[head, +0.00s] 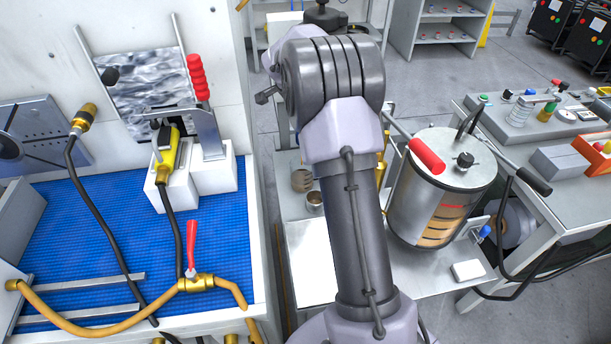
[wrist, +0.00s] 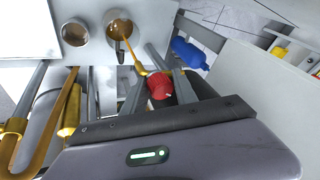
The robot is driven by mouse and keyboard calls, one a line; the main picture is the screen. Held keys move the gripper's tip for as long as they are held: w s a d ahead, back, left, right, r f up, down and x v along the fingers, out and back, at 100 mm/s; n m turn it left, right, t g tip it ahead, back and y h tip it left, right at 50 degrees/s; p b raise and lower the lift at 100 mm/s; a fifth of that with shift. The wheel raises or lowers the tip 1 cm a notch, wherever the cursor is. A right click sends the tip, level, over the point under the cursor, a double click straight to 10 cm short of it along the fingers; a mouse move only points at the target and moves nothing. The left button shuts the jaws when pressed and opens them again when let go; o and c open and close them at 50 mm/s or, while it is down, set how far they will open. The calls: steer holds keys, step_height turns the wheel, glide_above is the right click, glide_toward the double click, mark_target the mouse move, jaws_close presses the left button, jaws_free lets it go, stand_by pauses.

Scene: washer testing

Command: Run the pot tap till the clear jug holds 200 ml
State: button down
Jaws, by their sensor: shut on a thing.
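The large steel pot (head: 415,205) stands on the bench right of my arm, with an amber level showing in its front window. In the wrist view my gripper (wrist: 158,85) is shut on the red tap handle (wrist: 159,86). An amber stream (wrist: 131,53) runs from the tap into a round vessel (wrist: 107,35), seen from above and likely the clear jug. Amber liquid shows inside it; no scale is readable. A second round vessel (wrist: 75,33) stands beside it. My arm hides the tap and gripper in the head view.
A blue knob (wrist: 189,53) is near the gripper. A blue-matted sink (head: 90,225) with hoses lies at left.

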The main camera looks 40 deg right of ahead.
steer(key=shift+r, duration=0.15)
steer(key=n+p, duration=0.1)
steer(key=n+y+p, duration=0.1)
steer(key=shift+s+r+n+t+p, duration=0.1)
steer(key=shift+r+n+t+p, duration=0.2)
steer(key=shift+r+t+p, duration=0.1)
steer(key=shift+f+n+p, duration=0.15)
steer(key=shift+n+p, duration=0.35)
steer(key=shift+w+f+y, duration=0.2)
steer(key=shift+f+y, duration=0.1)
steer(key=shift+s+r+n+t, duration=0.15)
steer(key=shift+n+t, duration=0.15)
steer(key=shift+n, duration=0.2)
steer(key=shift+n+y, duration=0.5)
steer(key=shift+n, duration=0.4)
steer(key=c, duration=0.8)
jaws_free()
steer(key=shift+f, duration=0.25)
